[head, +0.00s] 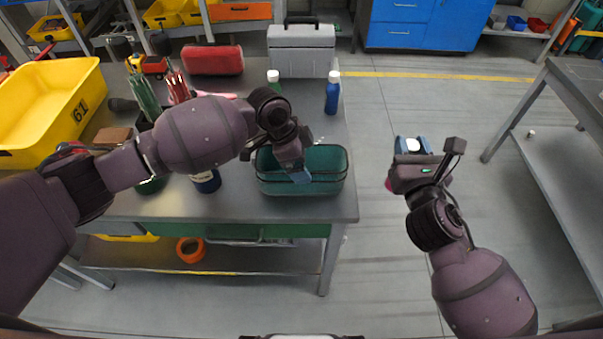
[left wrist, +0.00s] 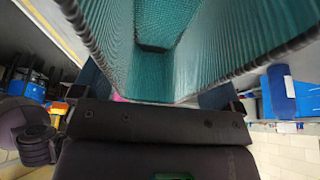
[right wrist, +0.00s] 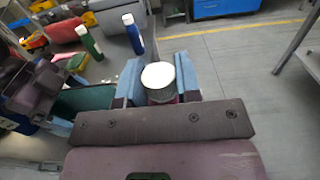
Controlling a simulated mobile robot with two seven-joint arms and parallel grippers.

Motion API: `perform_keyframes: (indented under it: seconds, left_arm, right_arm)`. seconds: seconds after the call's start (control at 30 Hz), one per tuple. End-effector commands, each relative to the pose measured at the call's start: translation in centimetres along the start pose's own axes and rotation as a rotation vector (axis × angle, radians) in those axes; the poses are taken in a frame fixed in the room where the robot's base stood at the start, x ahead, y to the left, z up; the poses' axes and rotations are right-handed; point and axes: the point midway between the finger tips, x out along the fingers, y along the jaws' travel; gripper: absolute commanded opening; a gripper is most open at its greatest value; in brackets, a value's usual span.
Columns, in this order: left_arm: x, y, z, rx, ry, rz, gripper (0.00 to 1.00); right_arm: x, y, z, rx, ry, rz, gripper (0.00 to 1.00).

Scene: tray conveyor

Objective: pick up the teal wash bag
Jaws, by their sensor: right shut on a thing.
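The teal wash bag (head: 333,178), an open-topped mesh bag with a dark rim, stands at the table's front right corner. My right gripper (head: 412,150) is off the table's right side, shut on a small round tin with a white top (right wrist: 158,75). The bag's edge also shows in the right wrist view (right wrist: 85,98).
On the table (head: 230,208) stand a blue bottle (head: 332,95), a green bottle (head: 273,80), a grey toolbox (head: 301,50), a red case (head: 212,59) and a yellow bin (head: 40,105). Another table (head: 575,85) is at the right. Open floor lies between.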

Motion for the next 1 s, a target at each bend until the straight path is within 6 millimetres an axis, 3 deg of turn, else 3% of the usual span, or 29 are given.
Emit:
perform_keyframes:
  seconds: [0.03,0.13,0.37,0.53,0.67,1.0]
  left_arm:
    - [0.0,0.0,0.0,0.000,0.000,0.000,0.65]
    - [0.0,0.0,0.0,0.000,0.000,0.000,0.50]
    - [-0.1,0.0,-0.1,0.000,0.001,-0.001,0.49]
    - [-1.2,-0.1,-0.5,0.000,0.002,-0.002,0.49]
    - [-3.3,-0.1,-1.4,0.003,0.002,-0.003,0.49]
    - [-11.3,-0.1,-4.7,0.004,0.002,-0.004,0.49]
  right_arm:
    - [0.0,0.0,0.0,0.000,-0.001,0.000,0.00]
    - [0.0,0.0,0.0,0.000,-0.001,0.000,0.00]
    - [0.0,0.0,0.0,0.000,-0.001,0.000,0.00]
    - [0.0,0.0,0.1,0.000,-0.001,0.000,0.00]
    - [0.0,0.0,0.1,0.000,-0.001,0.000,0.00]
    - [0.0,0.0,0.1,0.000,-0.001,0.000,0.00]
